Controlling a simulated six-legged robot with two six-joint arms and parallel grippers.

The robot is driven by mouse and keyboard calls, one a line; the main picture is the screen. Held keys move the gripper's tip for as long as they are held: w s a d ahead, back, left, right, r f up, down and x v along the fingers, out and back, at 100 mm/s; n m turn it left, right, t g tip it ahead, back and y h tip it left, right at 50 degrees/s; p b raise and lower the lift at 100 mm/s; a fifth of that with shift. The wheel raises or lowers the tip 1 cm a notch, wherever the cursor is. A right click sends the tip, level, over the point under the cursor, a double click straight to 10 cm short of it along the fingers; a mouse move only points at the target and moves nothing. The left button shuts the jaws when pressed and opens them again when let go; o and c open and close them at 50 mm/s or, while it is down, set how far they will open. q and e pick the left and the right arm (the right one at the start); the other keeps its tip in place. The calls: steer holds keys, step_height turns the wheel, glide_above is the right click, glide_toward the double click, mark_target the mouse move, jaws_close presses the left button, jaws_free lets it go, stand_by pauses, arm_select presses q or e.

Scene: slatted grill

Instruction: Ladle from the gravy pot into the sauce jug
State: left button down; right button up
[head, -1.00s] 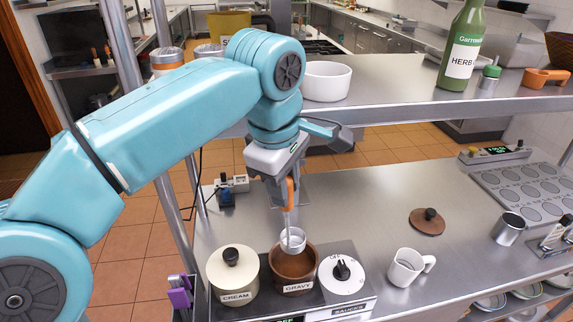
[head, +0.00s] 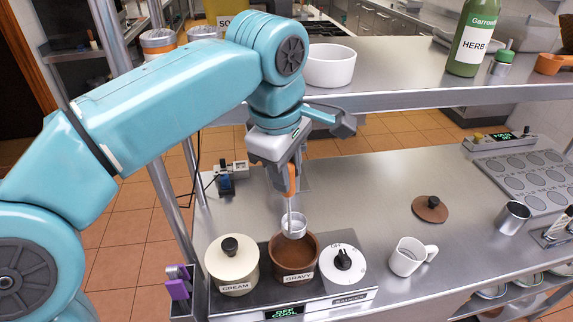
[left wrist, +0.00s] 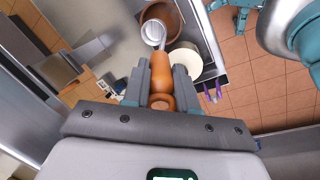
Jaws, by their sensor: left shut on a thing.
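My left gripper (head: 288,180) is shut on the orange handle of the ladle (head: 293,222). The ladle hangs handle-up, its metal bowl at the back rim of the brown gravy pot (head: 294,277). I cannot tell whether it clears the rim, or what it holds. In the left wrist view the gripper (left wrist: 161,88) grips the ladle handle (left wrist: 161,72), and the bowl overlaps the gravy pot (left wrist: 173,17). The pot is open, with brown inside. The white sauce jug (head: 407,260) stands upright to the right, handle to the right. My right gripper is not in view.
The lidded cream pot (head: 232,270) stands left of the gravy pot. A white dial (head: 343,264) is to its right on the warmer. A brown lid (head: 430,209) lies behind the jug, and a metal cup (head: 512,218) stands farther right. A shelf (head: 400,92) spans the back.

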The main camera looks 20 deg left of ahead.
mark_target(287, 201)
arm_select(q)
steer(key=shift+w+d+f, duration=0.1)
steer(key=shift+w+f, duration=0.05)
steer(key=shift+f, duration=2.2)
steer(key=shift+f+b, duration=0.9)
steer(key=shift+f, duration=0.5)
step_height(287, 201, down, 7)
steer(key=b, duration=0.6)
steer(key=shift+r, duration=0.1)
steer(key=shift+r, duration=0.1)
